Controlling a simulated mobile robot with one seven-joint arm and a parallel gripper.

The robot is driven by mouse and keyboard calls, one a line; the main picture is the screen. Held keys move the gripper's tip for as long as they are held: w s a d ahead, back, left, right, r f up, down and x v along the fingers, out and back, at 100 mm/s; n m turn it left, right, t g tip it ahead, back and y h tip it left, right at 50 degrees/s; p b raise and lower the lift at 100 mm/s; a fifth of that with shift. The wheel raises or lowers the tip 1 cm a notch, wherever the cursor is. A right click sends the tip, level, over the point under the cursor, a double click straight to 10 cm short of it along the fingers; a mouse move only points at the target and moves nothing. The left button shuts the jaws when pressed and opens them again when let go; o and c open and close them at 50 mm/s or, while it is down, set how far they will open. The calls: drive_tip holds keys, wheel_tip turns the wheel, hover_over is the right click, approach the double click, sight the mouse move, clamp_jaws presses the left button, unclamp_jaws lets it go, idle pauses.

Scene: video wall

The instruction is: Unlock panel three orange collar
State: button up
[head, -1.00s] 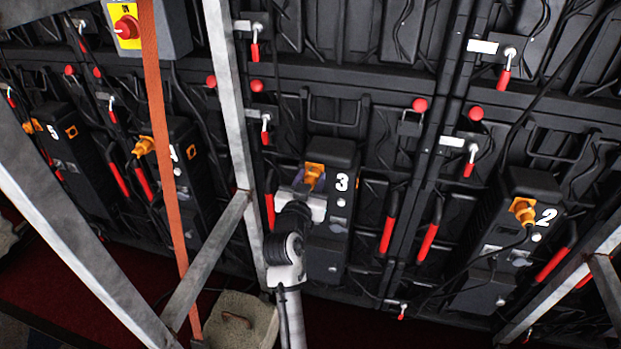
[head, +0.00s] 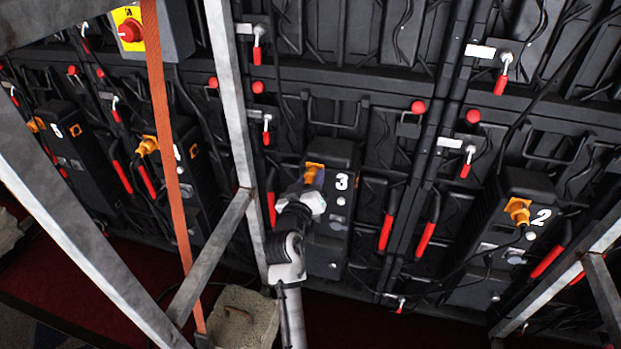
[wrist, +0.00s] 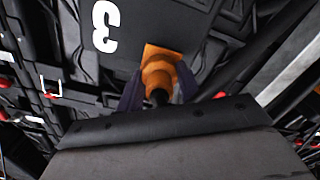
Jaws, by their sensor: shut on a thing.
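Panel three (head: 338,215) is a black box with a white "3" in the middle of the wall. Its orange collar (head: 313,172) sits at the box's upper left. In the wrist view the orange collar (wrist: 160,72) stands out from the panel, with a black cable end below it. My gripper (head: 308,180) is at the collar, with dark fingers on both sides of it. In the wrist view my gripper (wrist: 158,92) is shut on the collar. The finger contact is partly hidden by the wrist plate.
Panel two (head: 520,220) with its own orange collar (head: 518,210) is at the right. Metal scaffold bars (head: 232,110) and an orange strap (head: 165,140) stand in front of the wall at left. A concrete block (head: 240,320) lies below. Red handles (head: 387,232) flank the panels.

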idle(0.3)
drive_tip(key=o, duration=1)
drive_tip(key=b+v, duration=0.3)
drive_tip(key=v, duration=1.1)
